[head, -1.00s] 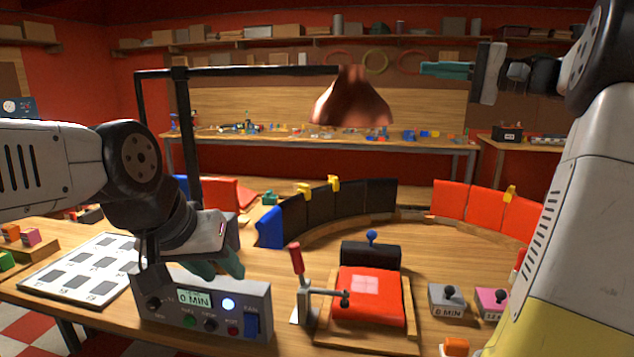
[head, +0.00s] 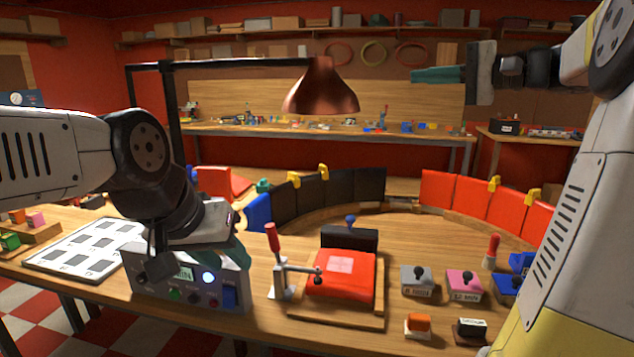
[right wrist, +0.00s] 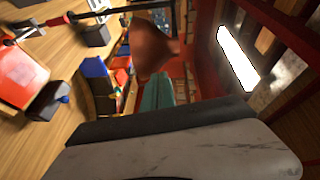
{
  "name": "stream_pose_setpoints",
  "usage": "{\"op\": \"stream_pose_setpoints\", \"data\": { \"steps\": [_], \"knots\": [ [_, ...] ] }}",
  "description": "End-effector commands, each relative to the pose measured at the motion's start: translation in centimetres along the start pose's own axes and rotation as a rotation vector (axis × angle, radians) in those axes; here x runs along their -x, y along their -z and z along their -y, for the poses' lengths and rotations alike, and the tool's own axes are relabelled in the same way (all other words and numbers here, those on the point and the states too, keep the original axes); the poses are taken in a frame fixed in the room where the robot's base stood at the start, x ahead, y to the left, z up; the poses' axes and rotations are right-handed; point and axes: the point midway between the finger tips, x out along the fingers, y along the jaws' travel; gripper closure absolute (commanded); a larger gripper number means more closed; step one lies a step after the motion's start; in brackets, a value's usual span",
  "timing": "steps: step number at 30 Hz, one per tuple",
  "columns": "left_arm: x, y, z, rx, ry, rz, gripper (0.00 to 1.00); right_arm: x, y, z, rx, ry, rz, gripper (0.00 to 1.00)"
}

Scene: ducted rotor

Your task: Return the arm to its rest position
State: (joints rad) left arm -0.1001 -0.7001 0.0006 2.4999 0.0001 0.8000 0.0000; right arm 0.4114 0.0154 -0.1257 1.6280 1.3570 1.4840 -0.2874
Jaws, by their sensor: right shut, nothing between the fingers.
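My right arm rises along the right side of the head view. Its gripper (head: 437,75) is held high in the air, pointing left, with teal fingers shut and nothing between them. The teal fingers also show in the right wrist view (right wrist: 157,95). My left arm comes in from the left. Whether the left fingers are open or closed is hidden by the angle.
A copper lamp shade (head: 321,90) hangs left of my right gripper. A red clamp (head: 273,255) stands beside the red pad (head: 342,280) on its wooden board. Curved black and red panels (head: 455,195) stand behind. Grey and pink blocks (head: 464,284) sit at the right.

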Motion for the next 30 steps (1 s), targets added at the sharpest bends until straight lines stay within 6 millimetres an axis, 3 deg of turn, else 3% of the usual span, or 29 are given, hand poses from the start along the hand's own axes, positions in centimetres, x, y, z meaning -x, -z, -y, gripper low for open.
{"op": "stream_pose_setpoints", "data": {
  "steps": [5, 11, 14, 16, 19, 24, 30],
  "knots": [
    [0.0, 0.0, 0.0, 0.001, 0.0, 0.0, 0.64, -1.8, -4.1, -2.1, -0.007, -0.127, 0.039, 1.0],
    [0.0, 0.0, 0.0, 0.001, 0.0, 0.0, 0.64, -3.0, -10.7, -6.6, 0.02, -0.346, 0.09, 1.0],
    [0.0, 0.0, 0.0, 0.001, 0.0, 0.0, 0.64, -2.9, -15.4, -10.1, 0.08, -0.505, 0.121, 1.0],
    [0.0, 0.0, 0.0, 0.001, 0.0, 0.0, 0.64, -2.0, -19.1, -13.3, 0.163, -0.643, 0.142, 1.0],
    [0.0, 0.0, 0.0, 0.001, 0.0, 0.0, 0.64, 0.1, -23.1, -17.6, 0.321, -0.815, 0.156, 1.0],
    [0.0, 0.0, 0.0, 0.0, 0.0, 0.0, 0.64, 2.9, -26.0, -22.2, 0.574, -0.984, 0.156, 1.0],
    [0.0, 0.0, 0.0, 0.001, 0.0, 0.0, 0.64, 4.0, -26.6, -23.8, 0.7, -1.04, 0.151, 1.0]
  ]
}}
